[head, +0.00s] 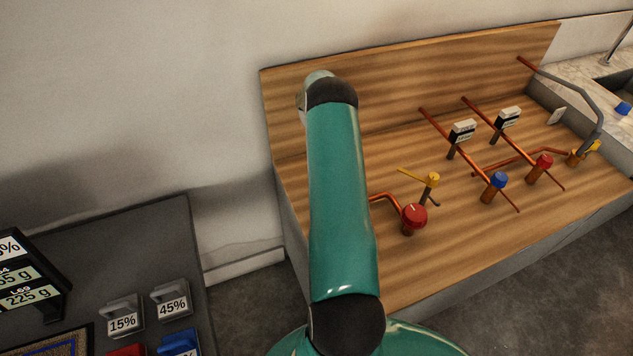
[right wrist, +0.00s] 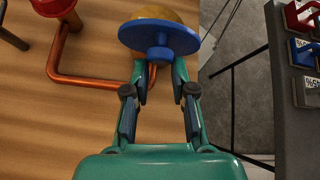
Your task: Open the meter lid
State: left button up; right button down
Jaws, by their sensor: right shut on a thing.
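A round blue lid (right wrist: 160,38) with a short blue knob sits on a yellow-brass meter body (right wrist: 165,14) at the top of the right wrist view. My right gripper (right wrist: 160,72) is shut on the lid at its knob, one finger on each side. The lid appears to lie against the body; I see no clear gap between them. In the head view my teal arm stands across the middle and hides the meter and the right gripper. My left gripper is in neither view.
A copper pipe (right wrist: 85,82) runs from a red valve (head: 414,216) towards the meter, close to my right gripper. More valves and pipes stand farther right on the wooden bench (head: 450,250). A dark table (head: 130,250) with labelled blocks is at left.

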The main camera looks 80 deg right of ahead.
jog(key=shift+s+f, duration=0.25)
jog(key=c, duration=0.9)
grip_release()
jog(key=shift+d, duration=0.1)
jog(key=shift+c, duration=0.2)
jog(key=shift+r, duration=0.1)
jog(key=shift+w+r, duration=0.1)
notch_tip(320, 180, up, 10)
